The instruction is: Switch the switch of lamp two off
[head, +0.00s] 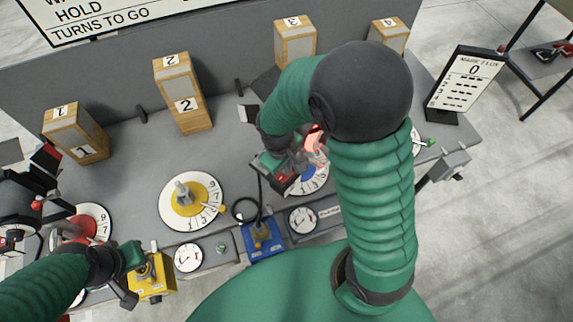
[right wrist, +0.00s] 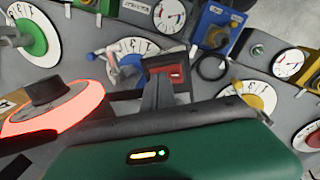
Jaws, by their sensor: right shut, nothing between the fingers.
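A wooden block marked 2 (head: 185,95) stands at the back of the grey bench; I cannot tell whether it is lamp two. A yellow box with a lever (head: 150,275) and a blue box with a lever (head: 262,240) stand at the bench front. The blue box shows in the right wrist view (right wrist: 215,27). I cannot tell which is lamp two's switch. My right gripper (head: 287,180) is shut and empty over the blue dial (head: 316,180); it shows in the right wrist view (right wrist: 168,75). My left gripper (head: 130,272) is beside the yellow box; its opening is unclear.
A yellow dial (head: 172,210) and a red dial (head: 82,228) lie left on the bench. Gauges (head: 188,257) line the front edge. Blocks marked 1 (head: 80,145), 3 (head: 294,40) and 4 (head: 390,33) stand behind. A sign (head: 465,83) stands at the right end.

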